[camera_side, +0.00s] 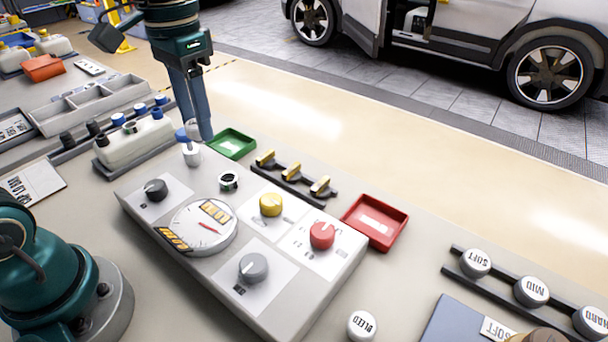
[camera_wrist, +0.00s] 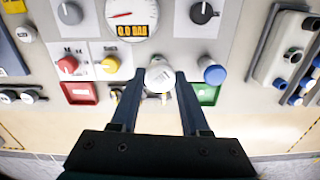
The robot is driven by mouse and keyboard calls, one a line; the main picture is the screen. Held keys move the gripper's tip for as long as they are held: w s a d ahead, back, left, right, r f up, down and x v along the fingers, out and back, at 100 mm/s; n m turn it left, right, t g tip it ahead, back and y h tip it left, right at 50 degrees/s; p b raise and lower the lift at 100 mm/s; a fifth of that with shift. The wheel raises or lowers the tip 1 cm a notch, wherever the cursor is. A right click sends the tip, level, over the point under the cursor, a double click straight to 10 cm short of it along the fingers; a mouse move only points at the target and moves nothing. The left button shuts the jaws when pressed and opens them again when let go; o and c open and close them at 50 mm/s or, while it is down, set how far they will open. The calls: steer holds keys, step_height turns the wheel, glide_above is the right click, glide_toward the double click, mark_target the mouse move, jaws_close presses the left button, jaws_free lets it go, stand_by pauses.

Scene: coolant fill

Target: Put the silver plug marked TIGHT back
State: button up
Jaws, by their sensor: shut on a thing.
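My gripper (camera_side: 198,134) hangs above the far-left end of the grey control panel (camera_side: 300,292). In the wrist view my gripper (camera_wrist: 160,78) is shut on the silver plug (camera_wrist: 158,76), seen from above between the fingertips. No marking on the plug can be read. In the side view the fingers mostly hide it. An open dark-rimmed port (camera_side: 228,181) shows on the panel, to the right of and below the fingertips. The plug appears apart from it. In the wrist view the plug and fingers cover most of that area.
A blue-topped valve (camera_wrist: 213,73) stands close beside the right finger in the wrist view. A green tray (camera_side: 232,143), yellow-topped clips (camera_side: 291,171) and a red tray (camera_side: 375,222) lie behind the panel. Knobs and a gauge (camera_side: 203,227) sit on it. A white tank (camera_side: 133,142) stands left.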

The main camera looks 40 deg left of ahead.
steer(key=shift+s+d+r+n, duration=0.1)
steer(key=shift+s+r+n, duration=0.1)
steer(key=shift+s+n, duration=0.45)
steer(key=shift+s, duration=0.1)
steer(key=shift+m, duration=0.25)
steer(key=shift+f+m, duration=0.3)
steer(key=shift+f, duration=0.05)
steer(key=s+d+f+m, duration=0.1)
steer(key=s+d+m, duration=0.1)
steer(key=s+d+f+m, duration=0.1)
steer(key=s+d+m, duration=0.2)
steer(key=s+d+f+m, duration=0.2)
steer(key=s+d, duration=0.1)
steer(key=shift+m, duration=0.3)
steer(key=d, duration=0.1)
glide_toward(219, 336)
steer(key=shift+s+d+f+m, duration=0.15)
steer(key=shift+d+f, duration=0.2)
steer(key=shift+d, duration=0.15)
steer(key=shift+s+d+f+m, duration=0.15)
steer(key=shift+d+f, duration=0.15)
steer(key=shift+d, duration=0.15)
steer(key=shift+f, duration=2)
steer(key=shift+f, duration=0.15)
